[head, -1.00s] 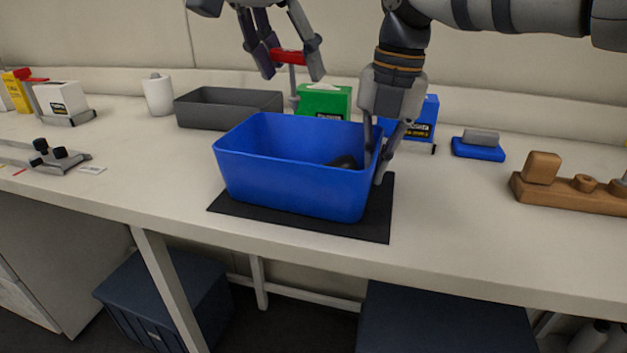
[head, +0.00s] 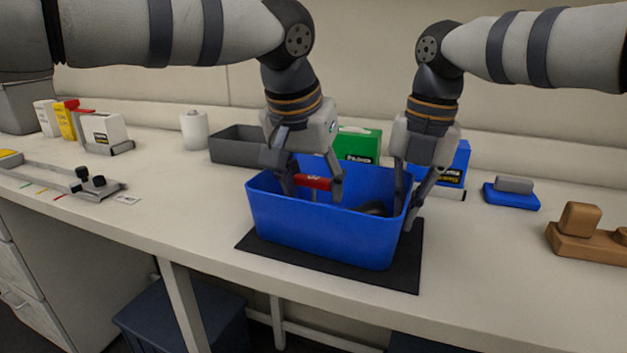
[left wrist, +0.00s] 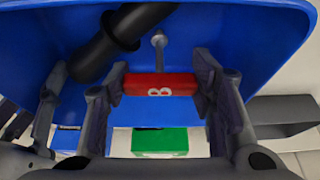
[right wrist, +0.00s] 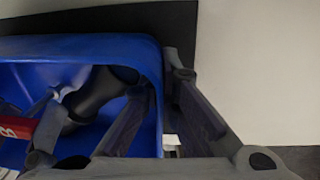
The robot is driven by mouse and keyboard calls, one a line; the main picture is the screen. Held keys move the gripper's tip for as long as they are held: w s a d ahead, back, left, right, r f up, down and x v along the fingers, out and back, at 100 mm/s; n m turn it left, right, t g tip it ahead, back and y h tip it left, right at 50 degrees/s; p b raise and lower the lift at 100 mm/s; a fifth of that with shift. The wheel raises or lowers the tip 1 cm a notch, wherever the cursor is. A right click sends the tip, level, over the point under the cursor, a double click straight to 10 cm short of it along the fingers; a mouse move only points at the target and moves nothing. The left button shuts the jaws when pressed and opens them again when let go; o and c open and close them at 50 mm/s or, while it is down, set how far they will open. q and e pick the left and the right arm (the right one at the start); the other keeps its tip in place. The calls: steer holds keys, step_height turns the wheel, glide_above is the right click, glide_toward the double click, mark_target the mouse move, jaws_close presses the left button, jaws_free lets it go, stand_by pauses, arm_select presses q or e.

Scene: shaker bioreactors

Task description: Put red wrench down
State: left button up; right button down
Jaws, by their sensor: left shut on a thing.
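My left gripper (head: 312,190) is shut on the red wrench (head: 313,183) and holds it inside the blue bin (head: 320,232). The left wrist view shows the wrench's red handle (left wrist: 160,85) between the fingers, with a grey shaft end beyond it. Whether the wrench touches the bin floor is hidden. My right gripper (head: 407,205) straddles the bin's right wall, one finger inside and one outside. The right wrist view shows the wall between its fingers (right wrist: 160,85); whether they press on it is unclear. A dark tool (left wrist: 115,40) lies in the bin.
The bin stands on a black mat (head: 385,279) near the counter's front edge. Behind it are a grey tray (head: 235,150), a green box (head: 358,145) and a blue box (head: 455,165). A wooden holder (head: 585,245) is to the right.

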arm_select(q)
steer(key=o, duration=1.2)
steer(key=shift+r, duration=0.1)
steer(key=v, duration=1.2)
arm_select(e)
steer(key=c, duration=1.7)
jaws_free()
